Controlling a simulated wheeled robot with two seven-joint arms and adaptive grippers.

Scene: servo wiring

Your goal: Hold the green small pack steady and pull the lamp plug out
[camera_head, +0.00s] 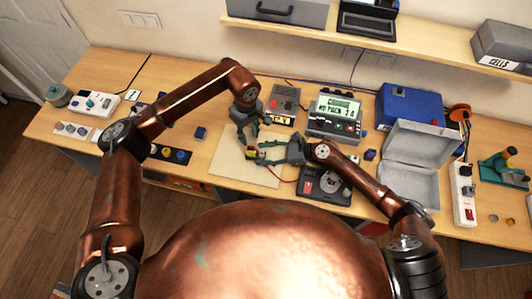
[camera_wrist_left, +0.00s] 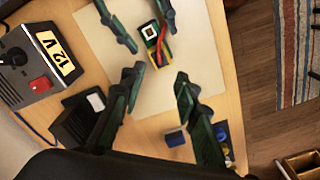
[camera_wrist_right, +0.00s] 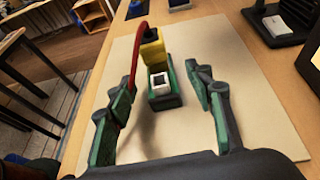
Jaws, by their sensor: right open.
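The green small pack (camera_wrist_right: 165,100) lies on the pale mat, with a white square on its top and the yellow lamp plug (camera_wrist_right: 152,52) at its far end. A red cable (camera_wrist_right: 136,75) runs from the plug. The pack also shows in the left wrist view (camera_wrist_left: 149,32). My right gripper (camera_wrist_right: 165,78) is open, its fingers apart on either side of the pack, with clear gaps. My left gripper (camera_wrist_left: 160,76) is open and empty above the mat, with the pack beyond its fingertips. In the head view the grippers partly hide the pack.
The pale mat (camera_head: 228,170) has free room around the pack. A 12 V box (camera_wrist_left: 38,65) and a dark box (camera_wrist_left: 78,122) stand beside the mat. A tester with a green screen (camera_head: 338,110), a grey open case (camera_head: 412,160) and a power strip (camera_head: 463,190) are to the right.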

